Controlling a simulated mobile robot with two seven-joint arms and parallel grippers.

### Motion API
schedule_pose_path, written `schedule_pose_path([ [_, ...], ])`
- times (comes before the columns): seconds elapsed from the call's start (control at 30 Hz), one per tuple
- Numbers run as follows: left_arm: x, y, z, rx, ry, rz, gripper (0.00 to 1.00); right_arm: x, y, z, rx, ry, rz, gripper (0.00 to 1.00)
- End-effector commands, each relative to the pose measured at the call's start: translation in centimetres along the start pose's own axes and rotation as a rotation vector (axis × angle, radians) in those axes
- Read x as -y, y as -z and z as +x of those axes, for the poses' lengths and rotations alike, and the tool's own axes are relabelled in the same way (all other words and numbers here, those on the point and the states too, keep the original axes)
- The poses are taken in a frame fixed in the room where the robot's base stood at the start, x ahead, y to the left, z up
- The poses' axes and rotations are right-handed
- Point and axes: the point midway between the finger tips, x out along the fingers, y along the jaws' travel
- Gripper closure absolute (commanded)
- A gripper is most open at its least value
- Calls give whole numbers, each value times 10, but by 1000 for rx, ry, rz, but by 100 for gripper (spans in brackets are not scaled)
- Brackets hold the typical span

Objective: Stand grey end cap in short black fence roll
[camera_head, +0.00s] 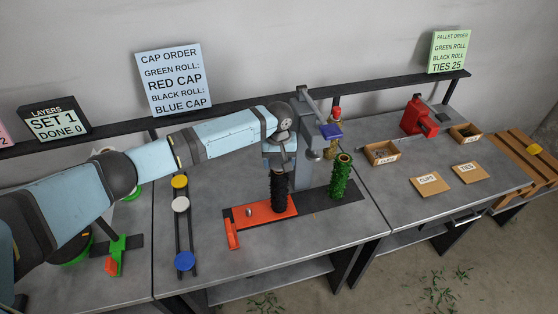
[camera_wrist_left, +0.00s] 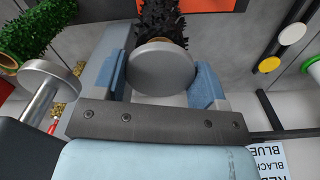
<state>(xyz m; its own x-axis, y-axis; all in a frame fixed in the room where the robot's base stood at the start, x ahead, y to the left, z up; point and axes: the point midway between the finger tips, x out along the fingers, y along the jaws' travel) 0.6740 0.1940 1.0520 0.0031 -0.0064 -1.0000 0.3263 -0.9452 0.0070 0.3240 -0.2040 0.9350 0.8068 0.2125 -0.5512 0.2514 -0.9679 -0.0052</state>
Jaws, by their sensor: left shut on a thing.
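The short black fence roll (camera_head: 278,196) stands upright on the orange plate (camera_head: 262,211) in the head view. My left gripper (camera_head: 279,158) is directly above its top end. In the left wrist view the round face of the grey end cap (camera_wrist_left: 164,68) lies between the two blue fingers of my left gripper (camera_wrist_left: 165,82), which is shut on it. The bristly black roll (camera_wrist_left: 168,20) shows just beyond the cap. I cannot tell how deep the cap sits in the roll. The cap is hidden by the gripper in the head view. My right gripper is not in view.
A green roll (camera_head: 341,177) stands right of the black one, close to a grey press column (camera_head: 304,140). A rack at left carries yellow (camera_head: 180,181), white (camera_head: 181,204) and blue (camera_head: 184,261) caps. An order sign (camera_head: 168,80) stands behind. The bench front is clear.

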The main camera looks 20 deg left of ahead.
Motion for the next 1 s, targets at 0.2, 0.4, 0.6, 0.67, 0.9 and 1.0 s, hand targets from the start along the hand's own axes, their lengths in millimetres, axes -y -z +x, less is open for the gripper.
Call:
schedule_pose_path([
  [0.2, 0, 0, 1, 0, 0, -1, 56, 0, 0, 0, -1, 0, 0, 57],
  [0.4, 0, 0, 5, 1, 0, -1, 56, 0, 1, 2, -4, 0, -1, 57],
  [0.6, 0, 0, 10, 1, -1, -1, 56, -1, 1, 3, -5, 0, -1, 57],
  [0.67, 0, 0, 12, 1, -1, -1, 56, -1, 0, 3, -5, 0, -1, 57],
  [0.9, 0, 0, 18, 1, -1, -2, 56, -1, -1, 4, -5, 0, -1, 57],
  [1.0, 0, 0, 20, 0, -1, -2, 56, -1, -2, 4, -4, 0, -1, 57],
])
